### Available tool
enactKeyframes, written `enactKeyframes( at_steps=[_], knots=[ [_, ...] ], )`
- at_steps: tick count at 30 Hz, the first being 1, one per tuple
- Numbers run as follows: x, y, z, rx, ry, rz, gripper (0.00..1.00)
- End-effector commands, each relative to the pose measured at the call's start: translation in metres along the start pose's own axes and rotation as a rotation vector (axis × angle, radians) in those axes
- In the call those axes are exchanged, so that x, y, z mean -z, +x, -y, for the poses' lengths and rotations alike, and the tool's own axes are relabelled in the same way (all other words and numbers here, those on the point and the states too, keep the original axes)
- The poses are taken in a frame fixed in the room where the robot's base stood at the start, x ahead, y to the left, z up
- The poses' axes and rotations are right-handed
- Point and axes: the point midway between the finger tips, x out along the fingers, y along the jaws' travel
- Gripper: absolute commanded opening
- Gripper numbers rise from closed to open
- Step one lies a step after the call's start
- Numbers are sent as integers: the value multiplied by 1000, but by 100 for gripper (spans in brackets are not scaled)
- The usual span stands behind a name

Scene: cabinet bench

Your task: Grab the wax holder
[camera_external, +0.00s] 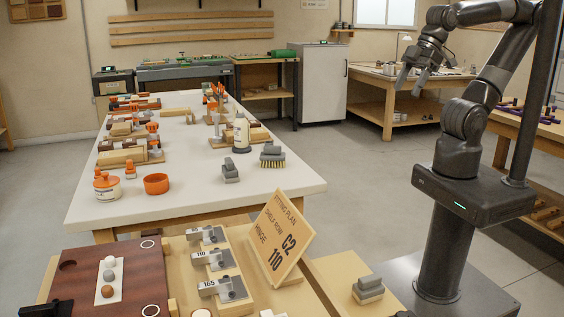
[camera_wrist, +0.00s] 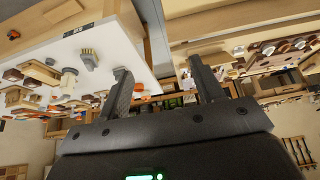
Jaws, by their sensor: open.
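My gripper (camera_external: 410,82) is raised at the upper right in the external view, apart from the tables. In the wrist view its two fingers (camera_wrist: 159,72) are spread with nothing between them. No item is clearly recognisable as the wax holder. Candidates on the white table (camera_external: 200,196) are a cream jar with an orange lid (camera_external: 107,186), an open orange cup (camera_external: 156,184) and a pale bottle-like item (camera_external: 241,132).
Grey blocks (camera_external: 230,172) and a bristled brush (camera_external: 272,156) stand on the white table. Grey floor (camera_external: 345,190) is open between the white table and my base.

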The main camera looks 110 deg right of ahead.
Motion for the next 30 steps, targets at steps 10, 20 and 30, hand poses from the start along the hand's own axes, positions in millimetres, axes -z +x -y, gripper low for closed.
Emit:
enactKeyframes(
  at_steps=[10, 20, 30],
  knots=[
    [0, 0, 0, 0, 0, 0, 69],
    [13, 11, 6, 13, 0, 28, 69],
    [63, 76, 40, 55, 8, 142, 69]
  ],
)
